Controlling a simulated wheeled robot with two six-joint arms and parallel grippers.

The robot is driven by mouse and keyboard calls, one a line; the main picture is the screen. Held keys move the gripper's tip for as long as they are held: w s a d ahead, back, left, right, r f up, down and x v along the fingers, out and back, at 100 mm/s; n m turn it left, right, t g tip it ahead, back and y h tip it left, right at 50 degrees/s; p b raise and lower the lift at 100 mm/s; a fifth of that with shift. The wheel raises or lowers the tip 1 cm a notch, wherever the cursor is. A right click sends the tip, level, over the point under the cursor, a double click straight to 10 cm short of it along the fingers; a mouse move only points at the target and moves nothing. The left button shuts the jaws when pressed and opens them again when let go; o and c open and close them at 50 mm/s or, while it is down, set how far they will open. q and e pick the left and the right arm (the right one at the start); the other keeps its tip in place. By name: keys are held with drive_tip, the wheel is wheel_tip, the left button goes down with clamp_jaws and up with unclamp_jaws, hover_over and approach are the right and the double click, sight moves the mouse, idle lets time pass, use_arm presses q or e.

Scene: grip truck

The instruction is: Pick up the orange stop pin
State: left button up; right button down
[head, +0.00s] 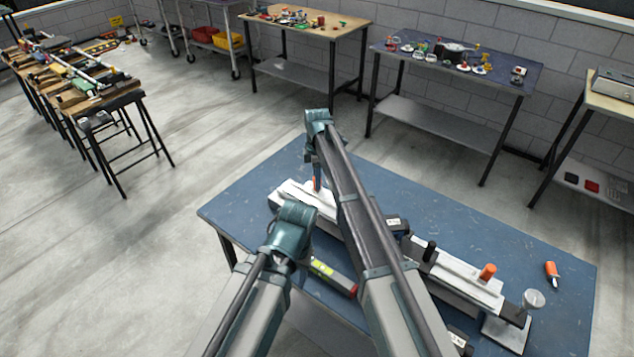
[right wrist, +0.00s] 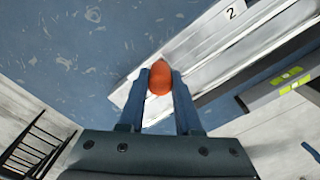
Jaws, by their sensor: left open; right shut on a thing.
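The orange stop pin (right wrist: 160,77) sits between the two fingers of my right gripper (right wrist: 160,88) in the right wrist view, over one end of the white rail (right wrist: 212,52). My right gripper (head: 316,178) is shut on it; in the head view only a sliver of orange shows by the fingers, at the left end of the rail (head: 293,194). I cannot tell whether the pin is still seated in the rail. A second orange pin (head: 488,271) stands at the rail's right part. My left gripper (head: 297,213) is open near the table's left side; its fingers are mostly hidden.
The blue table (head: 250,205) carries a level with yellow-green vials (head: 321,268), an orange-handled tool (head: 551,270) and a clear cup-like part (head: 533,298). My right arm crosses above the rail and hides its middle. The table's far left is bare.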

drive_tip(key=shift+r, duration=0.15)
wheel_tip(320, 180, up, 3)
drive_tip(key=p, duration=0.3)
drive_tip(key=shift+r+p, duration=0.35)
drive_tip(key=shift+p, duration=0.2)
drive_tip(key=s+r, duration=0.1)
drive_tip(key=s, duration=1.5)
wheel_tip(320, 180, up, 8)
drive_tip(key=p, duration=0.8)
drive_tip(key=shift+f, duration=0.25)
